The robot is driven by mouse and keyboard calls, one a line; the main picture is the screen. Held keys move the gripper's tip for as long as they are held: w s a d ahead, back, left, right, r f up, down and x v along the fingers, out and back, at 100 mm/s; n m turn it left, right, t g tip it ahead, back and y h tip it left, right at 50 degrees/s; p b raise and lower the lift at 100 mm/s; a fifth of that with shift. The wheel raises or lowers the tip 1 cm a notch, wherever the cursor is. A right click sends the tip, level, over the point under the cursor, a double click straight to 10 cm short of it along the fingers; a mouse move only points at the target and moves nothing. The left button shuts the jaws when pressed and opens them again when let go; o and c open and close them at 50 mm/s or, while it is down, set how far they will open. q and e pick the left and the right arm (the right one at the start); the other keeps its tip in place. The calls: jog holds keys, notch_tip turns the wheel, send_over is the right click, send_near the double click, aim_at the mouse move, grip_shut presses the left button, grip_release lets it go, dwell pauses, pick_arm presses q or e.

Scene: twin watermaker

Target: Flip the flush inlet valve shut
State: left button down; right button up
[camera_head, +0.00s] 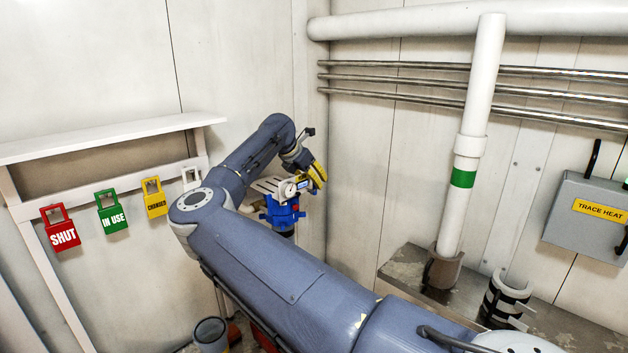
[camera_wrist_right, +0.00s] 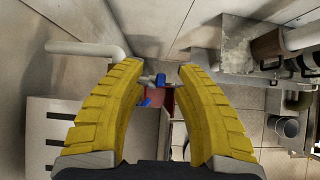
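My right gripper (camera_head: 318,176) reaches in at the centre of the head view, at the end of my blue-grey arm. Its yellow fingers also show in the right wrist view (camera_wrist_right: 158,72), spread apart with a gap between the tips. A small fitting with a blue part (camera_wrist_right: 160,81) shows in that gap, beyond the fingers; it may be the flush inlet valve, but I cannot tell its handle position. My left gripper is not in view.
Red SHUT (camera_head: 62,236), green IN USE (camera_head: 113,218) and yellow CHARGED (camera_head: 154,204) tags hang on a rail at left. A grey TRACE HEAT box (camera_head: 578,222) and a white vertical pipe (camera_head: 476,110) stand at right. A bucket (camera_head: 210,336) is on the floor.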

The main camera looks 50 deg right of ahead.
jog(key=shift+r, duration=0.1)
jog(key=v, duration=1.2)
dwell(0.4)
